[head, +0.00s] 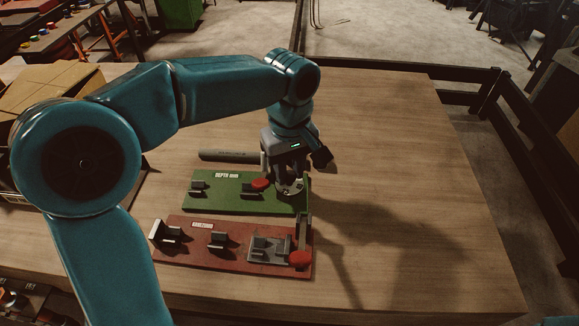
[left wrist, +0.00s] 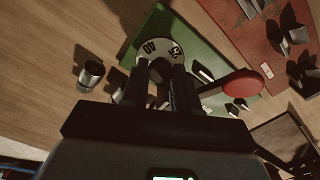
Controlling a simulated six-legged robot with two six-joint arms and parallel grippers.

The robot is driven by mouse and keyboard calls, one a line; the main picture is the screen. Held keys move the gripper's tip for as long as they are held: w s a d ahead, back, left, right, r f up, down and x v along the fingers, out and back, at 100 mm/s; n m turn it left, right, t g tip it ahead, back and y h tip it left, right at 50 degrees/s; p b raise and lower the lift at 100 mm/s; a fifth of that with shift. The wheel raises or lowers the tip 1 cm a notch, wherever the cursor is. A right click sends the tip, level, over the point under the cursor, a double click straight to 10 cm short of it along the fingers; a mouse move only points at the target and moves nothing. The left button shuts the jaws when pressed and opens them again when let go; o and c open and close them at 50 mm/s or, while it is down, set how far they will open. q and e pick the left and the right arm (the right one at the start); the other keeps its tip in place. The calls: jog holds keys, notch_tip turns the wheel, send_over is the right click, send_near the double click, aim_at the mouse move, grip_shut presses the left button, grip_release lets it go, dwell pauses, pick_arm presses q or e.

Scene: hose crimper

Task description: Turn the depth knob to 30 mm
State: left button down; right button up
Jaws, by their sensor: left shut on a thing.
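The depth knob shows as a pale round dial (head: 291,188) at the right end of the green board (head: 228,205) labelled "DEPTH mm". In the left wrist view the dial (left wrist: 174,49) carries dark numbers; one reads like 40, and another is too small to read surely. My left gripper (head: 287,172) points down over the dial. Its fingers (left wrist: 155,82) are shut on the knob's raised middle, which they mostly hide. No pointer mark for the setting can be made out. My right gripper is not in view.
A red lever end (head: 261,184) sits just left of the dial, close to my fingers. A grey bar (head: 223,155) lies behind the green board. A red board (head: 190,255) with grey brackets and another red handle (head: 300,259) is in front. The table's right side is clear.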

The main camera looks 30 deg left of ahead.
aim_at(290, 175)
pick_arm(q)
jog(key=shift+r+n, duration=0.1)
jog(key=shift+n, duration=1.8)
jog(key=c, duration=0.8)
grip_release()
jog(key=shift+c, duration=0.2)
notch_tip(290, 175, up, 16)
jog(key=p, duration=0.2)
jog(key=shift+r+p, duration=0.2)
jog(key=shift+p, duration=0.1)
jog(key=shift+s, duration=0.1)
